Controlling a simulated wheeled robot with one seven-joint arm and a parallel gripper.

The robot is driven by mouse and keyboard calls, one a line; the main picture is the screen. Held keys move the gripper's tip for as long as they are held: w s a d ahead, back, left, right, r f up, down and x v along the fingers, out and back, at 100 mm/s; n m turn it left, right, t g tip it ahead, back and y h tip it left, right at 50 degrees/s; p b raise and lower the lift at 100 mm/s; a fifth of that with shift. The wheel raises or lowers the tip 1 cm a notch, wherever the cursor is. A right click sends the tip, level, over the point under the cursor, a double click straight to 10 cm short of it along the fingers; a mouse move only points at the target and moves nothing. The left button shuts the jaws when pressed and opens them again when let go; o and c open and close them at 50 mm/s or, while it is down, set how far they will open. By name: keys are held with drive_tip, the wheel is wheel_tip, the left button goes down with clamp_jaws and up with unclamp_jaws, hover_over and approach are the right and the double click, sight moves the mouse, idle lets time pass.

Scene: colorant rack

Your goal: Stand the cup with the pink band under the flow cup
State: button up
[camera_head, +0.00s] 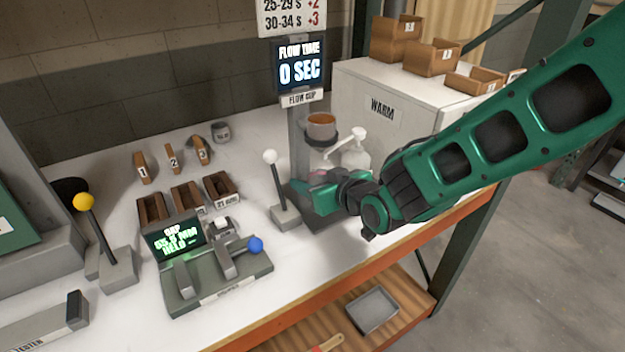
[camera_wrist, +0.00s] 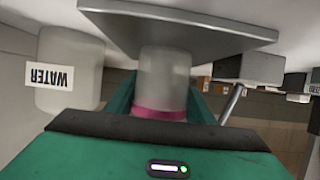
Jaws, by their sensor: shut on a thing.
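The cup with the pink band (camera_wrist: 163,75) is between the green fingers of my gripper (camera_wrist: 160,108) in the wrist view, which shows the scene upside down. Its pink band (camera_wrist: 158,113) is at the fingers, and its grey end meets or nearly meets the stand's base plate (camera_wrist: 180,22); I cannot tell if they touch. In the head view my gripper (camera_head: 322,188) is shut on the cup, low beside the stand post, below the flow cup (camera_head: 321,128) in its ring. The cup is mostly hidden there, with only a bit of pink showing.
A lever with a white knob (camera_head: 270,157) stands just left of my gripper. A water container (camera_wrist: 70,65) is close by, and the WARM cabinet (camera_head: 385,100) is behind. A gap gauge (camera_head: 215,262) with a blue knob sits at the front left. The flow timer (camera_head: 299,69) reads 0 SEC.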

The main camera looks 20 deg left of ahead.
drive_tip(key=o, duration=1)
drive_tip(key=shift+s+d+r, duration=0.1)
drive_tip(key=shift+r, duration=0.05)
drive_tip(key=v, duration=1.1)
drive_tip(key=shift+s+d+r, duration=0.15)
drive_tip(key=shift+s+d, duration=0.05)
drive_tip(key=shift+d, duration=0.1)
